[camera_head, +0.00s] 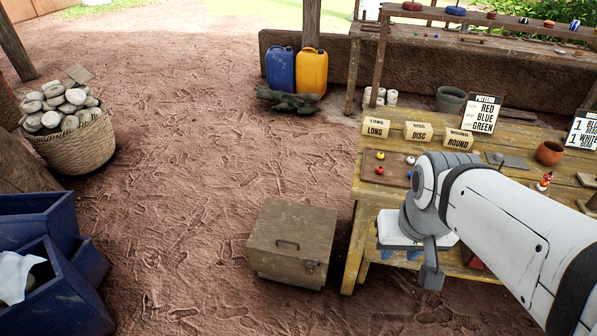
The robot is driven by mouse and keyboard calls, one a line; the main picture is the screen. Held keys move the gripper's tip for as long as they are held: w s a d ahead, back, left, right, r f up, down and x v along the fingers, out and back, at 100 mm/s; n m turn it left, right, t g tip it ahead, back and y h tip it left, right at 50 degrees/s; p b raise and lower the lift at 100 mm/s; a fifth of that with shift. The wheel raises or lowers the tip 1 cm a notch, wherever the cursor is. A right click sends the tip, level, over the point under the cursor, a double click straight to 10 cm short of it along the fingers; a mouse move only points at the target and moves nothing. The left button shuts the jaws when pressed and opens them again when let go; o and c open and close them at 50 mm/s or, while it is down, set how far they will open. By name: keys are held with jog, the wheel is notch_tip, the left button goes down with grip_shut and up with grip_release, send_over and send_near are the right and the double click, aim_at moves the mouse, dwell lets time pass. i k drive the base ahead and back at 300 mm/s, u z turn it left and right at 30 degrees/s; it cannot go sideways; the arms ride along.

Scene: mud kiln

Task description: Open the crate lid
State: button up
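A closed wooden crate (293,222) stands on the mud floor, left of the yellow wooden table. Its lid lies flat and shut. A dark metal handle (288,244) sits near its front edge, and a small latch-like fitting (312,266) shows at the front right. My arm reaches in from the lower right over the table. The dark grey end part of my gripper (431,277) hangs in front of the table, to the right of the crate and clearly apart from it. Its fingers cannot be made out, so whether it is open or shut is unclear.
The yellow table (360,215) stands close to the crate's right side. Blue crates (75,270) are at lower left, and a basket of pale lumps (75,145) is at left. Blue (280,70) and yellow (312,70) jerrycans stand behind. The floor left of the crate is clear.

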aim_at(304, 233)
jog(key=k, duration=1.1)
jog(key=u, duration=0.45)
jog(key=i, duration=1)
jog(key=u, duration=0.35)
jog(key=i, duration=1.15)
jog(key=z, duration=0.55)
